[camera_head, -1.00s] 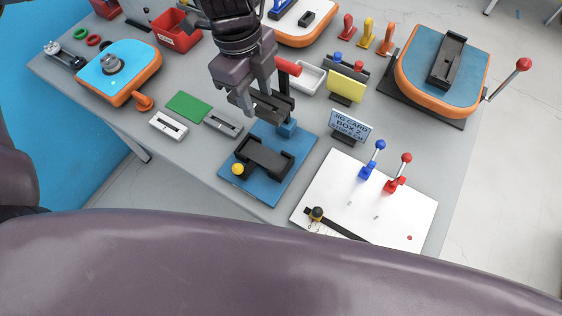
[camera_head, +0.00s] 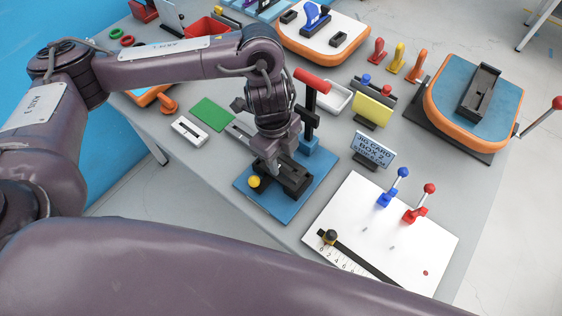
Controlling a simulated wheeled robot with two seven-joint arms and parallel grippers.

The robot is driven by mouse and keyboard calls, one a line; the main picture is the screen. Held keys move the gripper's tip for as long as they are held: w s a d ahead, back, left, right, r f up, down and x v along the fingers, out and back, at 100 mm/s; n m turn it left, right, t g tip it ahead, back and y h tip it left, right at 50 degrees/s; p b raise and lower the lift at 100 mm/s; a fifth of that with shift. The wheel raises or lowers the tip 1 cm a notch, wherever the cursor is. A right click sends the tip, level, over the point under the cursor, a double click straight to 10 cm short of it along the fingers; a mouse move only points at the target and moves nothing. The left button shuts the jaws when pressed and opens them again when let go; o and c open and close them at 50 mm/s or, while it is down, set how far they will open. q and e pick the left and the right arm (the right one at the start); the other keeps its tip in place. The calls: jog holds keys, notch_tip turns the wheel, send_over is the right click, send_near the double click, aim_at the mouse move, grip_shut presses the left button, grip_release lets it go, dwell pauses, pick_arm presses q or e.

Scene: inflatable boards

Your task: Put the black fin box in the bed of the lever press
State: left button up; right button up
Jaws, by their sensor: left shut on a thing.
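The lever press has a blue base plate (camera_head: 312,172), a post with a red-handled lever (camera_head: 313,80), a black bed (camera_head: 296,188) and a yellow knob (camera_head: 254,182). My left gripper (camera_head: 276,168) points down over the bed and is shut on the black fin box. The gripper and the dark bed mostly hide the box. I cannot tell whether the box touches the bed floor. The red lever stands up just behind the gripper. My right gripper is not in view.
A white slotted piece (camera_head: 188,131) and green card (camera_head: 212,113) lie left of the press. A sign (camera_head: 373,149) and a white board (camera_head: 385,235) with blue and red levers stand to the right. An orange-rimmed board (camera_head: 475,105) is at the far right.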

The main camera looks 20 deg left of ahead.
aim_at(281, 162)
pick_arm(q)
notch_tip(281, 162, down, 3)
jog(key=shift+r, duration=0.15)
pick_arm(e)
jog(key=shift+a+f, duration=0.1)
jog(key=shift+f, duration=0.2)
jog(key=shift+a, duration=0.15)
pick_arm(q)
jog(key=o, duration=1)
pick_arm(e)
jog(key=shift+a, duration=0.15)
pick_arm(q)
jog(key=shift+r, duration=0.35)
jog(key=r, duration=0.3)
jog(key=a+r, duration=0.1)
jog(key=r, duration=0.3)
jog(key=r+p, duration=0.1)
jog(key=r, duration=0.3)
jog(key=shift+w+a+r, duration=0.15)
jog(key=shift+w+a, duration=0.1)
jog(key=shift+a, duration=0.05)
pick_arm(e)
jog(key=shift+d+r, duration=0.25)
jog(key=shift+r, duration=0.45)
